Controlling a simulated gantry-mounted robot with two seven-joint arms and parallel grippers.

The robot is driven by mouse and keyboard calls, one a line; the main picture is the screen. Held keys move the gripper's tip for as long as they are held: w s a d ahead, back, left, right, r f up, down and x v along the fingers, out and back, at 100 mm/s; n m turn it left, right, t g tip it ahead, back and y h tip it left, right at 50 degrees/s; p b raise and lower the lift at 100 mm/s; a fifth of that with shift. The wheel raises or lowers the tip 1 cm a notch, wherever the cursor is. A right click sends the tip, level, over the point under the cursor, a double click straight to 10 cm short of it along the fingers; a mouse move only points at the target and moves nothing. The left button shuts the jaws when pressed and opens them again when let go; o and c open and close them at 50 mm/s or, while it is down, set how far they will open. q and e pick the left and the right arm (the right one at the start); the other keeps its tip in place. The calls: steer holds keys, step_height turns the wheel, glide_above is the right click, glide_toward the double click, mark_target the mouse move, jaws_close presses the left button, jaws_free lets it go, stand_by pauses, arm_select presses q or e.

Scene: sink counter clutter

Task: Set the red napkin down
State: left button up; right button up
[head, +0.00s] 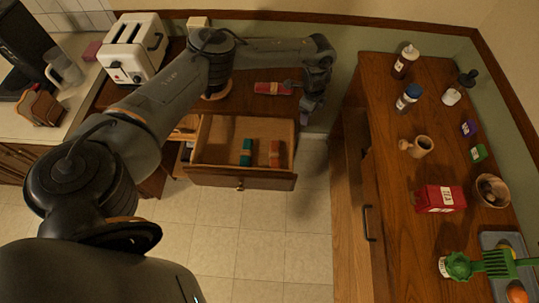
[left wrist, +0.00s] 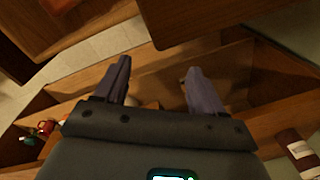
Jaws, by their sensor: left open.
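My left gripper (head: 312,104) hangs at the right end of the back counter, beyond the open drawer's back right corner. In the left wrist view its two fingers (left wrist: 160,88) are spread apart with nothing between them. Another red item with a pale label (head: 270,88) lies on the back counter, left of my left gripper. I cannot tell for sure which is the napkin. My right gripper is not in view.
A white toaster (head: 133,48) stands on the back counter at left. The right counter (head: 388,150) carries bottles, a wooden mortar-like cup (head: 420,146), a red box (head: 440,198), a bowl (head: 491,190) and a green utensil (head: 490,264). Tiled floor is free below the drawer.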

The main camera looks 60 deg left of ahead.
arm_select(q)
steer(key=s+d+f+m+h, duration=0.1)
steer(key=d+f, duration=0.2)
steer(key=d, duration=0.3)
steer(key=d+f+m+t, duration=0.1)
steer(key=d+f, duration=0.1)
steer(key=d, duration=0.4)
steer(key=s+d+f+m+h, duration=0.1)
steer(key=d+f, duration=0.2)
steer(key=d, duration=0.2)
steer(key=s+d+r+t+h, duration=0.15)
steer(key=s+d, duration=0.25)
steer(key=d, duration=0.8)
steer(key=s+d+t+h, duration=0.2)
steer(key=s+d, duration=0.3)
steer(key=d, duration=0.7)
step_height(320, 180, up, 4)
steer(key=s+d+n, duration=0.1)
steer(key=s+n, duration=0.1)
steer(key=n, duration=0.1)
steer(key=s+a+r+n+g+y, duration=0.1)
steer(key=s+a+r+n+y, duration=0.1)
steer(key=s+a+n, duration=0.3)
steer(key=s+a+r+n+g+y, duration=0.1)
steer(key=s+a+r+n+y, duration=0.1)
steer(key=s+a+n, duration=0.4)
steer(key=s+a+y, duration=0.1)
steer(key=s+a, duration=0.4)
steer(key=a, duration=0.4)
steer(key=shift+s+a, duration=0.3)
